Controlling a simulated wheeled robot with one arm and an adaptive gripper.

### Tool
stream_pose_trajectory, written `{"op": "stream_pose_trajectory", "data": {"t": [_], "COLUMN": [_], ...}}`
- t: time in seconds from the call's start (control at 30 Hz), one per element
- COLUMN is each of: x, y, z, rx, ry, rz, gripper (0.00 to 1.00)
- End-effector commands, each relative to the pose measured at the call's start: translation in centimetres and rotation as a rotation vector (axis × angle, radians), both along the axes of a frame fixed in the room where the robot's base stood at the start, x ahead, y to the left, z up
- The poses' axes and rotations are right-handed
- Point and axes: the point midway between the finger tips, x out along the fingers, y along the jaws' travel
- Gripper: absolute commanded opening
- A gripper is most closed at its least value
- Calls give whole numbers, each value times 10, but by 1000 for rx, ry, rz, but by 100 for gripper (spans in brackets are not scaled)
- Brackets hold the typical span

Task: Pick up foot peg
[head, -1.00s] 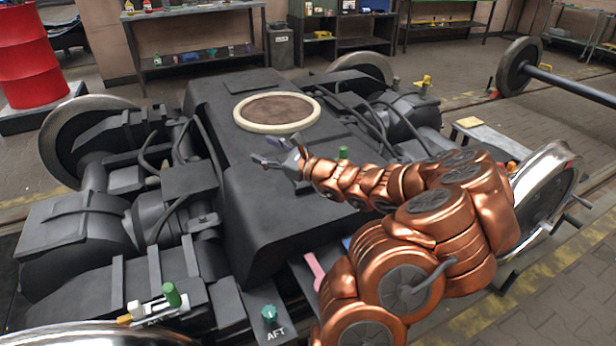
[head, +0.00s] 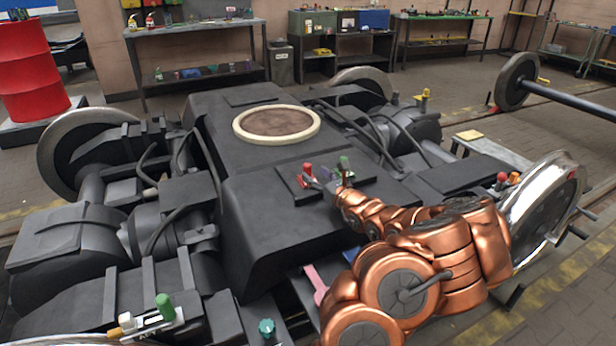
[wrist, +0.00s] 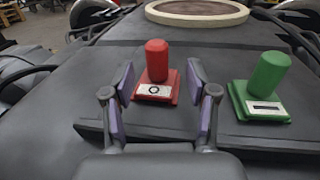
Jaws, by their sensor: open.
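In the wrist view a red peg (wrist: 156,62) stands upright on a red base with a white label bearing a ring mark. A green peg (wrist: 268,74) on a green base, its label bearing a bar mark, stands to its right. Both are on a dark plate on the bogie. They also show in the head view as a red peg (head: 307,172) and a green peg (head: 344,164). I cannot tell which is called the foot peg. My gripper (wrist: 160,80) is open and empty, its fingers either side of the red peg in the picture, nearer the camera; contact is not visible.
The black bogie frame (head: 265,205) carries a round cream-rimmed pad (head: 277,123) behind the pegs. Another green peg (head: 165,307) stands at the front left. A pink bar (head: 315,283) lies near my arm. Cables and wheels flank the frame.

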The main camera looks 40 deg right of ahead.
Motion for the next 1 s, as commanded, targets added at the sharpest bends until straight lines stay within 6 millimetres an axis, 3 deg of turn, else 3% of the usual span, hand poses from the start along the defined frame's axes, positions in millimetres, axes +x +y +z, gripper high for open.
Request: {"op": "stream_pose_trajectory", "data": {"t": [0.4, 0.73, 1.0], "x": [43, 47, 47], "y": [-4, -5, -5], "z": [3, 4, 3], "rx": [-3, -1, -1], "ry": [0, -2, -1], "rz": [2, 2, 1], "gripper": [58, 58, 30]}}
